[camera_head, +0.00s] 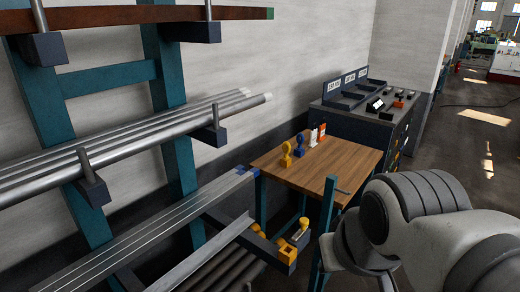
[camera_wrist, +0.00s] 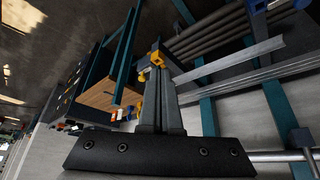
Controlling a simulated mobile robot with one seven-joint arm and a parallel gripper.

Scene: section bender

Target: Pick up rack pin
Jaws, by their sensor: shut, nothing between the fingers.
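A small yellow-topped part that looks like the rack pin (camera_head: 302,226) stands near the front end of the rack's lower arm. Beside it is an orange square socket (camera_head: 287,254) on the arm's end. In the wrist view, my gripper (camera_wrist: 158,72) has its two grey fingers together, with nothing between them. An orange-yellow rack end (camera_wrist: 157,58) shows just beyond the fingertips; I cannot tell whether they touch it. The pin is not clearly distinguishable there. My gripper's fingers are hidden in the head view, where my white arm fills the lower right.
The teal rack (camera_head: 180,155) holds metal bars and tubes (camera_head: 130,135) on the left. A wooden table (camera_head: 318,163) with small blue, yellow and orange items stands behind the pin. A control cabinet (camera_head: 365,115) is beyond it. Open floor lies at right.

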